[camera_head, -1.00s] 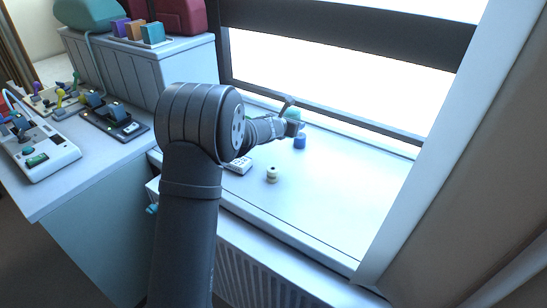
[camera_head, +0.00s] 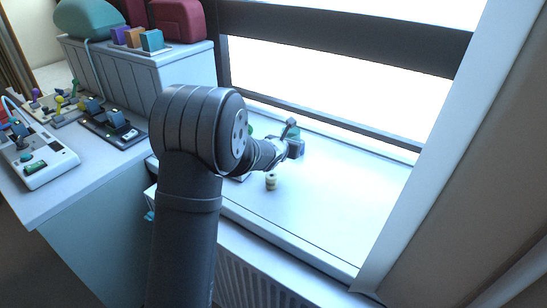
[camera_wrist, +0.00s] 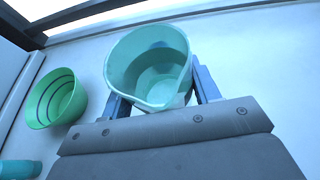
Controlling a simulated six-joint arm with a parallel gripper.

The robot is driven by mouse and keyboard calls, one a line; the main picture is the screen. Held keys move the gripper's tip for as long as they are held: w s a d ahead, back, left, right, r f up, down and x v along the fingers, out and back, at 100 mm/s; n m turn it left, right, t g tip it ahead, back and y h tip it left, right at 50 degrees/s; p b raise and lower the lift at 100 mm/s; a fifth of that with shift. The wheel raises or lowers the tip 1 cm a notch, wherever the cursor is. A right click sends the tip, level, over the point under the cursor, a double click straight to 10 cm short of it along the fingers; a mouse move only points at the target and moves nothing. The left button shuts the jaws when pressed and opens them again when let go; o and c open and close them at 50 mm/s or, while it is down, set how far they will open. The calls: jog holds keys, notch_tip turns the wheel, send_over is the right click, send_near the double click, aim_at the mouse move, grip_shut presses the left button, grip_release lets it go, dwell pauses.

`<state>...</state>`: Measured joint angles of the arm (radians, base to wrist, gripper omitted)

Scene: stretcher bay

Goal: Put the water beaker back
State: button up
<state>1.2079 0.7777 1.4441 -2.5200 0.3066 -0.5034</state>
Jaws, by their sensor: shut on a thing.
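The water beaker (camera_wrist: 150,82) is a teal, open-topped cup with a pouring lip, seen from above in the wrist view. My gripper (camera_wrist: 160,92) is shut on it, with one blue finger on each side. In the head view my gripper (camera_head: 293,146) is over the white window sill (camera_head: 335,195), and a bit of the teal beaker (camera_head: 293,134) shows behind it. I cannot tell whether the beaker's base touches the sill.
A green ringed cup (camera_wrist: 57,98) stands left of the beaker, with a teal object (camera_wrist: 18,169) at lower left. A cream spool (camera_head: 271,181) stands on the sill nearer the front. The sill's right part is clear. The window frame (camera_head: 330,118) borders the back.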

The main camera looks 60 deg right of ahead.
jog(key=w+f, duration=0.1)
jog(key=w, duration=0.1)
jog(key=w+f, duration=0.2)
jog(key=w, duration=0.1)
jog(key=w+d+f, duration=0.1)
jog(key=w, duration=0.1)
jog(key=shift+w+f, duration=0.2)
jog(key=shift+f, duration=2.05)
jog(key=shift+a+f, duration=0.1)
jog(key=o, duration=1.1)
jog(key=shift+f, duration=0.1)
jog(key=shift+c, duration=0.2)
jog(key=shift+a+r, duration=0.1)
jog(key=shift+r, duration=0.15)
jog(key=v, duration=1.1)
jog(key=shift+a+r, duration=0.2)
jog(key=shift+a, duration=0.15)
